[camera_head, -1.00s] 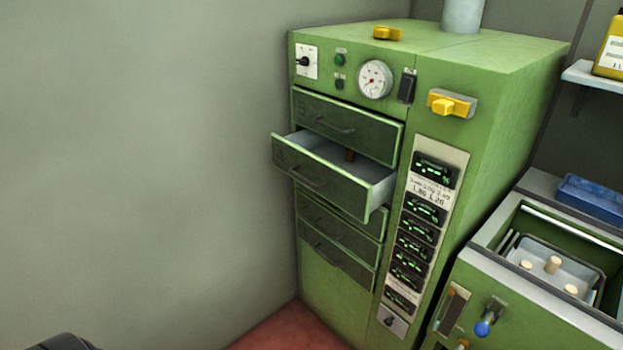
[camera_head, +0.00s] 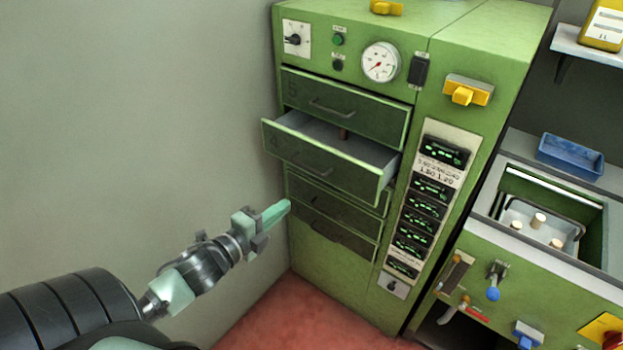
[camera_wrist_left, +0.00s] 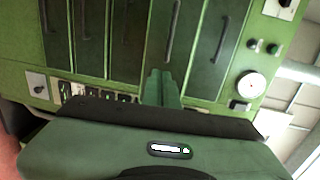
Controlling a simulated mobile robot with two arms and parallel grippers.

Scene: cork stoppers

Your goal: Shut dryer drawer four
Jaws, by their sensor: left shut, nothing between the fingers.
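The green dryer cabinet (camera_head: 330,270) stands in the middle of the head view with a column of dark green drawers. One drawer (camera_head: 325,163), second from the top and faintly marked, stands pulled out, with its grey inside showing. The drawers above and below it look closed. My left gripper (camera_head: 282,209) is shut and empty, to the left of and below the open drawer's front, apart from it. In the left wrist view the shut fingers (camera_wrist_left: 162,88) point toward the drawer fronts (camera_wrist_left: 174,35), which appear sideways. My right gripper is not in view.
A plain grey wall borders the cabinet on the left. A panel of displays (camera_head: 430,195) and a yellow latch (camera_head: 467,90) are to the right of the drawers. A green bath with corks (camera_head: 538,220) and a blue tray (camera_head: 570,155) stand farther right. Red floor (camera_head: 275,310) is free in front.

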